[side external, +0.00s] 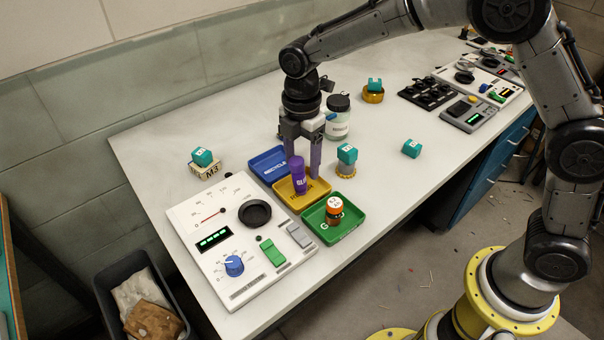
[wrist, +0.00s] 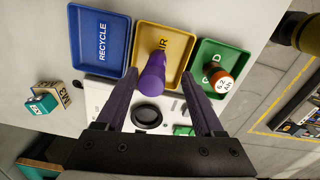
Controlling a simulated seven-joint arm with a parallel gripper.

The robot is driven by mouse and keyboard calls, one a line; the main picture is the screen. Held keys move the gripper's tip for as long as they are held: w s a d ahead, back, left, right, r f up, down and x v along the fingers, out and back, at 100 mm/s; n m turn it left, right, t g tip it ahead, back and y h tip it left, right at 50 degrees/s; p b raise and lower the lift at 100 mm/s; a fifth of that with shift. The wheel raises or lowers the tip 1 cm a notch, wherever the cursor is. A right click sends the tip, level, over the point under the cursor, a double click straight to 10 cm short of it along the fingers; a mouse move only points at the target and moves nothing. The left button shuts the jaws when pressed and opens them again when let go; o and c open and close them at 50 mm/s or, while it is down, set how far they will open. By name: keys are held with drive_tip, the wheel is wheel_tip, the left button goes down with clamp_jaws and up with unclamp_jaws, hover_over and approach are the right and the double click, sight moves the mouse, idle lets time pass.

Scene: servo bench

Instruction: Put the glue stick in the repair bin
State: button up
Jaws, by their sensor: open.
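The purple glue stick (side external: 298,173) with white lettering stands roughly upright in the yellow repair bin (side external: 317,188), its base appearing to rest on the bin floor. In the wrist view the glue stick (wrist: 152,77) shows end-on over the yellow bin (wrist: 181,50), covering part of its label. My gripper (side external: 304,168) is right above the bin, pointing down. Its two fingers are apart, with the top of the glue stick between them and gaps visible in the wrist view (wrist: 160,74).
The blue recycle bin (side external: 268,162) and a green bin (side external: 318,226) holding an orange bottle (side external: 334,211) flank the yellow one. A white meter panel (side external: 205,218) lies in front. A teal-topped stack (side external: 346,158) and a dark-lidded jar (side external: 338,122) stand close to my gripper.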

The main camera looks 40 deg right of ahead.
wheel_tip(320, 180, up, 7)
drive_tip(key=shift+d+f, duration=0.1)
drive_tip(key=shift+f, duration=0.1)
drive_tip(key=s+d+r+m+t, duration=0.3)
drive_tip(key=s+d+r+m, duration=0.65)
drive_tip(key=s, duration=0.35)
drive_tip(key=s+d+f+m+t, duration=0.1)
drive_tip(key=s+d+m, duration=0.1)
drive_tip(key=s+m, duration=0.3)
drive_tip(key=s+d+f+m+t, duration=0.1)
drive_tip(key=s+d+f+m, duration=0.1)
drive_tip(key=s+m, duration=0.3)
drive_tip(key=s+d, duration=0.1)
drive_tip(key=s, duration=0.3)
drive_tip(key=shift+f+t, duration=0.25)
drive_tip(key=shift+t, duration=0.05)
